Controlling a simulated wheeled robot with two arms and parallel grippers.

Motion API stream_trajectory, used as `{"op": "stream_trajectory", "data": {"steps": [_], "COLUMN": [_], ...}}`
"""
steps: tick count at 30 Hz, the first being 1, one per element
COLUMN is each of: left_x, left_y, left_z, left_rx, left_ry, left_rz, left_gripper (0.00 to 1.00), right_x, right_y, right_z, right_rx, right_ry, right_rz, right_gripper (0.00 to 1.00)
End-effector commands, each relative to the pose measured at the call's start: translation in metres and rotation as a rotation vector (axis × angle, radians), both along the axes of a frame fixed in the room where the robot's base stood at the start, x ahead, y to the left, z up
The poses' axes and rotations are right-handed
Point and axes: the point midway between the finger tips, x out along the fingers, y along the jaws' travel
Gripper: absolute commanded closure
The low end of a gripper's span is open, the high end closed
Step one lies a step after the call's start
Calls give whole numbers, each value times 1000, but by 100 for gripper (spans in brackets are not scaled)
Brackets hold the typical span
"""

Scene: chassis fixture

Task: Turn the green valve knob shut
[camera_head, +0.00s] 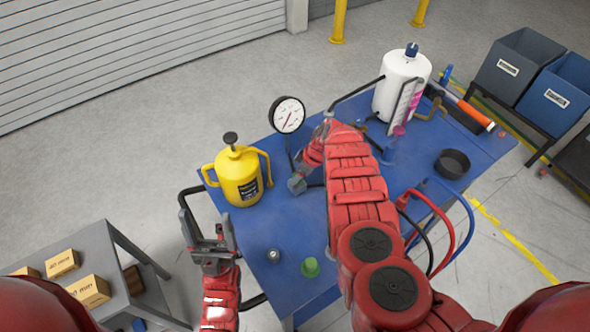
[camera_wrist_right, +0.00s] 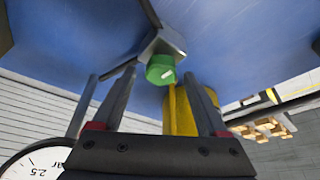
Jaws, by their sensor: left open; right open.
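The green valve knob (camera_wrist_right: 160,69) is a short round cap on a grey angular fitting (camera_wrist_right: 163,43) in the right wrist view. My right gripper (camera_wrist_right: 161,85) is open, with one finger on each side of the knob and the knob near the fingertips. I cannot tell whether the fingers touch it. In the head view my right arm reaches over the table, and its gripper is small and partly hidden near the gauge. My left gripper (camera_head: 206,222) is open and empty beside the table's left edge, away from the knob.
The blue table (camera_head: 415,160) holds a yellow jug (camera_head: 240,178), a pressure gauge (camera_head: 287,115), a white tank (camera_head: 400,88), a black cup (camera_head: 452,163) and a separate green cap (camera_head: 311,267). Red and blue hoses loop at the right. A grey side table (camera_head: 95,240) carries boxes.

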Motion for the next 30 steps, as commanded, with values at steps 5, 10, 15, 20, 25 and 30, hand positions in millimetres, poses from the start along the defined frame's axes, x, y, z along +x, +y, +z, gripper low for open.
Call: {"op": "stream_trajectory", "data": {"steps": [5, 10, 15, 20, 25, 30], "left_x": [0, 0, 0, 0, 0, 0], "left_y": [0, 0, 0, 0, 0, 0], "left_z": [0, 0, 0, 0, 0, 1], "left_rx": [0, 0, 0, 0, 0, 0], "left_ry": [0, 0, 0, 0, 0, 0], "left_rz": [0, 0, 0, 0, 0, 0], "left_gripper": [24, 24, 24, 24, 24, 24], "right_x": [0, 0, 0, 0, 0, 0], "right_y": [0, 0, 0, 0, 0, 1], "right_z": [0, 0, 0, 0, 0, 1], "right_rx": [0, 0, 0, 0, 0, 1], "right_ry": [0, 0, 0, 0, 1, 2], "right_rz": [0, 0, 0, 0, -5, -39], "right_gripper": [24, 47, 78, 100, 100, 100]}}
